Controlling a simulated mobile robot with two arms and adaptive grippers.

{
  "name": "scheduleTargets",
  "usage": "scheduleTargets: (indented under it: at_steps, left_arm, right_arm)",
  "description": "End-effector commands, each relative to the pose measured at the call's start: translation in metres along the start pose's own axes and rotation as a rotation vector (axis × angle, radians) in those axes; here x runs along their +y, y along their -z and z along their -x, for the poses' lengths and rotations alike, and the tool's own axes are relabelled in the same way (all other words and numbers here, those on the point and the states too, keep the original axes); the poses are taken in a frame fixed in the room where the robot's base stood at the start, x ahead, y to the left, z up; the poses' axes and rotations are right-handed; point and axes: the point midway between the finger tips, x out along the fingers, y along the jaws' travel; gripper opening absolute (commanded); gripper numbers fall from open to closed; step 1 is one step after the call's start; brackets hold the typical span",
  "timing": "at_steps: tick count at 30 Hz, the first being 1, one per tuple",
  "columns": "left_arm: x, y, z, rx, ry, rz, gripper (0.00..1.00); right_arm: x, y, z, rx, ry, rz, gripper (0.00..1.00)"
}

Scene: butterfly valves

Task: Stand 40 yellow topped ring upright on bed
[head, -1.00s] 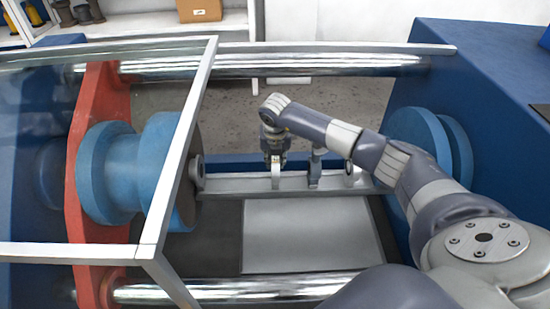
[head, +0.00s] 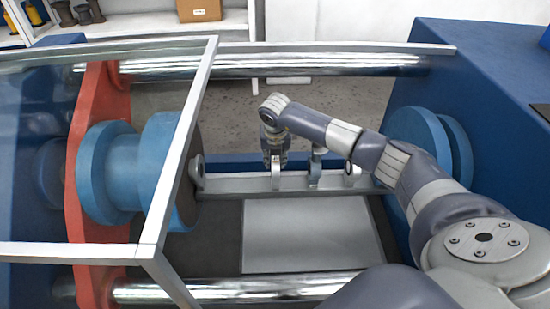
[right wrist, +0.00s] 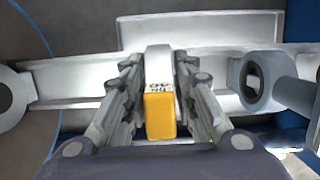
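The yellow-topped ring (right wrist: 160,115) shows in the right wrist view, with dark lettering upside down on its grey neck; I cannot read it surely. In the head view its grey lower part (head: 276,182) stands upright at the grey rail of the bed (head: 235,184). My right gripper (right wrist: 158,70) points down over it, one finger on each side of the yellow top. Narrow gaps seem to show between fingers and ring, so it looks open; contact is hard to judge. It also shows in the head view (head: 276,164). My left gripper is not in view.
A bluish-grey ring part (right wrist: 258,80) stands close to the right of my gripper; another grey ring (head: 349,172) is further right. A grey lug (head: 196,172) is at left. Blue flanges (head: 160,165) and a framed glass guard (head: 190,130) bound the left side.

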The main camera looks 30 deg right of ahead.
Motion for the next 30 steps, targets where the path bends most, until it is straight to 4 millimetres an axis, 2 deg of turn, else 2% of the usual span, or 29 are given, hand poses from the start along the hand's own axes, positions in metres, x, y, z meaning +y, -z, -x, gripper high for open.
scheduleTargets:
  at_steps: [1,3,4,13,16,20,30]
  left_arm:
    - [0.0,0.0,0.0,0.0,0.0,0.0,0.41]
    - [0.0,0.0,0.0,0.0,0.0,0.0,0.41]
    - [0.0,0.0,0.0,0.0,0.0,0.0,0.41]
    - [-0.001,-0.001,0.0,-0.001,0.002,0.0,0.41]
    - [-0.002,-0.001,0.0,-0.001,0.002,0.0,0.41]
    - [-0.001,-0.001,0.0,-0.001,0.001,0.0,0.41]
    - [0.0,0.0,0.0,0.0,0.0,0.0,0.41]
  right_arm:
    - [0.0,0.0,0.0,0.0,0.0,0.0,0.31]
    - [0.0,0.0,0.0,0.0,0.0,0.0,0.47]
    - [0.0,0.0,0.0,0.0,0.0,0.0,0.5]
    - [0.0,0.001,-0.001,0.002,0.001,0.0,0.5]
    - [0.0,0.0,0.005,0.0,0.0,0.0,0.5]
    - [0.001,-0.001,0.024,-0.003,-0.003,0.001,0.5]
    - [0.0,-0.001,0.094,-0.004,-0.002,0.001,0.5]
